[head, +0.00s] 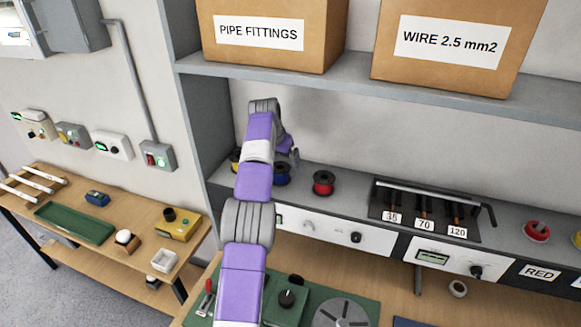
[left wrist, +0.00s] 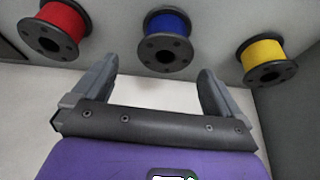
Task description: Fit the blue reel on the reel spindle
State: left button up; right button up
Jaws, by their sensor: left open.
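The blue reel (head: 282,176) sits on the grey shelf, partly hidden by my left arm in the head view. In the left wrist view the blue reel (left wrist: 168,40) lies beyond the gap between the fingers, apart from them. My left gripper (left wrist: 157,68) is open and empty; in the head view it (head: 292,154) is near the blue reel, largely hidden by its arm. I cannot pick out the reel spindle with certainty. My right gripper is not in view.
A red reel (head: 323,183) and a yellow reel (head: 235,161) flank the blue one. A rack of tools (head: 425,208) stands to the right. An upper shelf (head: 350,82) with two cardboard boxes hangs above. A workbench with a green board (head: 362,306) lies below.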

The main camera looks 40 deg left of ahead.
aim_at(281, 171)
pick_arm(q)
jog(key=shift+s+a+f, duration=0.15)
jog(key=shift+s+f, duration=0.2)
jog(key=shift+f, duration=0.4)
jog(key=x, duration=0.5)
jog(key=shift+w+a+f+b, duration=0.1)
jog(key=shift+f+b, duration=0.05)
jog(key=shift+b, duration=0.15)
jog(key=shift+w, duration=0.1)
jog(key=c, duration=1.3)
